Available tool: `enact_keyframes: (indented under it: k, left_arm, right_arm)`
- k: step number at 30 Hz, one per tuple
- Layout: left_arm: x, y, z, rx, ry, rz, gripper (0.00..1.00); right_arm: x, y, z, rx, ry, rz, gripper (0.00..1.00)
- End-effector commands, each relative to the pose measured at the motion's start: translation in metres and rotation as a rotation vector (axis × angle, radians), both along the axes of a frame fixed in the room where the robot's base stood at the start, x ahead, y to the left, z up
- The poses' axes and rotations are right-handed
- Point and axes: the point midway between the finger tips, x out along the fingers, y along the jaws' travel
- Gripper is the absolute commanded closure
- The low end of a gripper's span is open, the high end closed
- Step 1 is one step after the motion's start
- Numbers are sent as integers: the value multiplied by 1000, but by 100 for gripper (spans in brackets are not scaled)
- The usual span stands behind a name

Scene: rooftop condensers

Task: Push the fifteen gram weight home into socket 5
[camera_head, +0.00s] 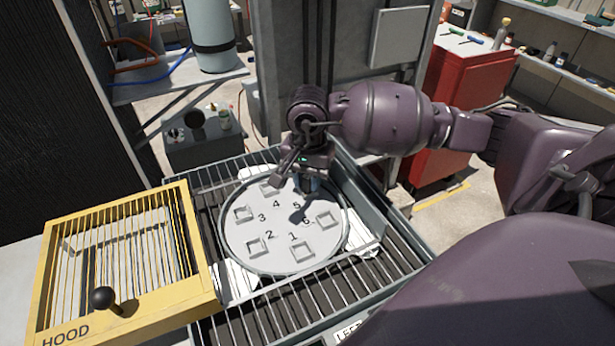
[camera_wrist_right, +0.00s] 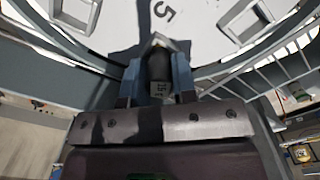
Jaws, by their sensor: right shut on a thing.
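A round pale plate (camera_head: 262,232) carries square sockets with raised rims and numbers 1 to 6. My right gripper (camera_head: 308,186) is over the plate's far right side, beside the number 5, and hides socket 5 in the head view. In the right wrist view, its blue fingers (camera_wrist_right: 157,82) are shut on a small dark weight (camera_wrist_right: 159,68); its marking is too small to read. The pale rim of socket 5 (camera_wrist_right: 165,40) shows at the weight's far end. I cannot tell how deep the weight sits. My left gripper is not in view.
The plate rests on a dark slatted bed with metal bars (camera_head: 225,320). A yellow barred hood (camera_head: 130,325) with a black knob stands left of it. A grey side rail (camera_head: 375,200) runs along the right. Several other sockets look empty.

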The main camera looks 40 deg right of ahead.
Motion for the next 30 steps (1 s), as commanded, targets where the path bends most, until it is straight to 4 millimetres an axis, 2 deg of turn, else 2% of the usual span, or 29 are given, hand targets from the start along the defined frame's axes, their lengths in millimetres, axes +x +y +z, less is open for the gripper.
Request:
enact_keyframes:
  k: [14,15,21,30]
  left_arm:
    - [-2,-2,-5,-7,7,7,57]
    - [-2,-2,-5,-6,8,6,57]
    - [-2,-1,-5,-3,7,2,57]
    - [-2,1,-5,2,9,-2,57]
  right_arm:
    - [0,0,-5,-1,1,0,96]
    - [0,0,-5,-1,1,0,73]
    - [0,0,-5,0,0,0,45]
    - [0,0,-5,0,0,0,45]
